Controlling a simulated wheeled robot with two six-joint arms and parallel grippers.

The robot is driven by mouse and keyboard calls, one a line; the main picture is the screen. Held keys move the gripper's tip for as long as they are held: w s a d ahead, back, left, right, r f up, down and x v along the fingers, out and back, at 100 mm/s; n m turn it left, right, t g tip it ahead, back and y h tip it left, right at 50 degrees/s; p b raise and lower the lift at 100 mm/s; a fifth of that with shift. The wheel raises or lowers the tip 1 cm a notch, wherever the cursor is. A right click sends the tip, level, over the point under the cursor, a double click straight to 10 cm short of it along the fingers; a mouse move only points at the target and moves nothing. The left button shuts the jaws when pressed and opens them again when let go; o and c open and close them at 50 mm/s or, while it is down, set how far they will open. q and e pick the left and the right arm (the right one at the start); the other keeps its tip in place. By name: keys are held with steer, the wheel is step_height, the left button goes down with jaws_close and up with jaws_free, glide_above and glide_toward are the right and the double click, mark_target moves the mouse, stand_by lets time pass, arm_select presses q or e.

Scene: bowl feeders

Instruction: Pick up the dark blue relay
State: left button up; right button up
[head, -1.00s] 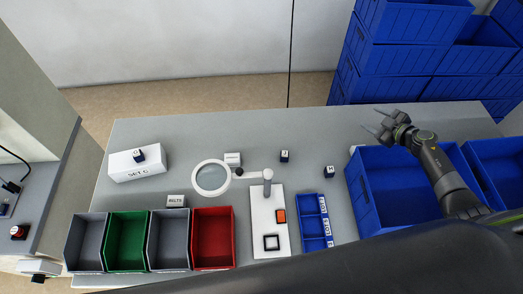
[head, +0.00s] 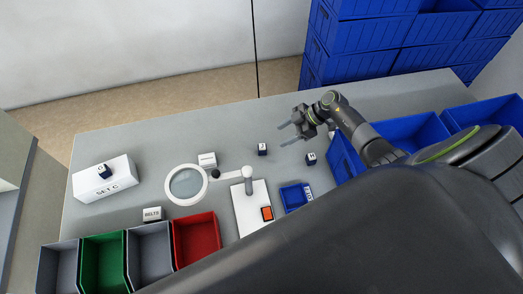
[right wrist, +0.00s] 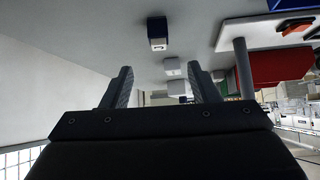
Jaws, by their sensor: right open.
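The marks are too small to read surely. My right gripper (head: 287,134) is open and empty, pointing left above the table, near the middle relay. In the right wrist view, a dark blue relay (right wrist: 157,33) with a light face lies ahead of the spread fingers (right wrist: 163,84), apart from them. My left gripper is not in view.
A round magnifier (head: 187,185), a white board (head: 241,212) with an orange part (head: 267,213) and a small blue tray (head: 289,196) stand in front. Red (head: 197,238), grey and green bins line the front left. Large blue bins (head: 408,132) are right. The back table is clear.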

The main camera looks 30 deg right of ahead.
mark_target(265, 146)
steer(key=b+x, duration=0.4)
steer(key=x, duration=0.2)
steer(key=shift+w+a+f, duration=0.1)
steer(key=shift+a+f, duration=0.05)
steer(key=shift+f, duration=0.05)
steer(key=b+x, duration=0.2)
steer(key=b, duration=0.1)
steer(key=b+x, duration=0.1)
steer(key=x, duration=0.1)
steer(key=shift+d+f, duration=0.25)
steer(key=shift+w+a+f+b, duration=0.1)
steer(key=shift+a+f+b, duration=0.3)
steer(key=shift+b, duration=0.3)
steer(key=shift+a+r, duration=0.1)
steer(key=c, duration=1.1)
